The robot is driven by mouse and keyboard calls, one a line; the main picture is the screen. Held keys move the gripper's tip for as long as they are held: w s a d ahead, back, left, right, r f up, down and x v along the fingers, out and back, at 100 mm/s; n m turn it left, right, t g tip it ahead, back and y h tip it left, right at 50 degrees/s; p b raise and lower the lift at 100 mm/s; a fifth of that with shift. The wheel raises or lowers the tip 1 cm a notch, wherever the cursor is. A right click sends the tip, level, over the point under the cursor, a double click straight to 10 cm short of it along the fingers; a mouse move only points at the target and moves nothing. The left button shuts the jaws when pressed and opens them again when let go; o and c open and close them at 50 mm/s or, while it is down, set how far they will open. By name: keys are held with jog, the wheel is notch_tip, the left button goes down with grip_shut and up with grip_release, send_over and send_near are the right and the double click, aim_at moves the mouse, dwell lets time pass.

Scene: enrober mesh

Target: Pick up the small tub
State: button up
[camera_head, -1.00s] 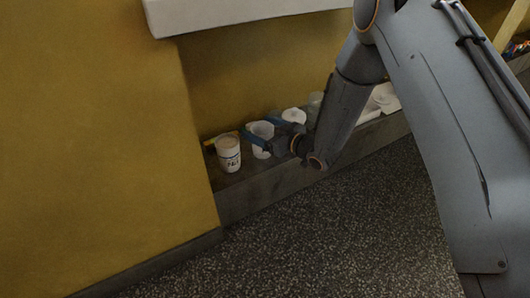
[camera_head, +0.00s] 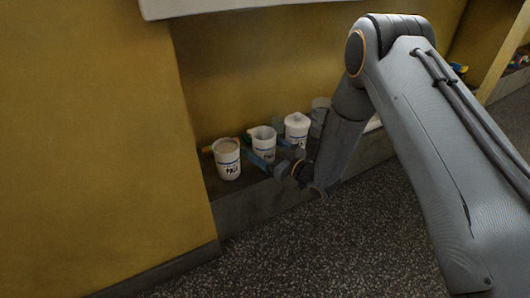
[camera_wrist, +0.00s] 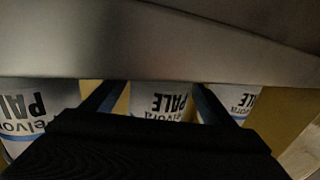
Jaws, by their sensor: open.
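Three white tubs marked "PALE" stand in a row on a ledge: a left tub (camera_head: 227,160) with a tan top, a middle tub (camera_head: 264,137) and a right tub (camera_head: 297,124) with a white top. Their sizes look close; I cannot tell for sure which is the small one. My gripper (camera_head: 274,155) is open, low in front of the middle tub, with a blue finger to each side.
The left tub (camera_wrist: 38,105) and right tub (camera_wrist: 238,98) stand just outside the fingers. A yellow wall (camera_head: 90,130) rises at left, and a white overhanging slab (camera_head: 230,8) is above. The dark ledge (camera_head: 240,205) has a front edge over open speckled floor (camera_head: 310,245).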

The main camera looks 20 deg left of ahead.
jog(key=shift+x, duration=1.1)
jog(key=c, duration=1.4)
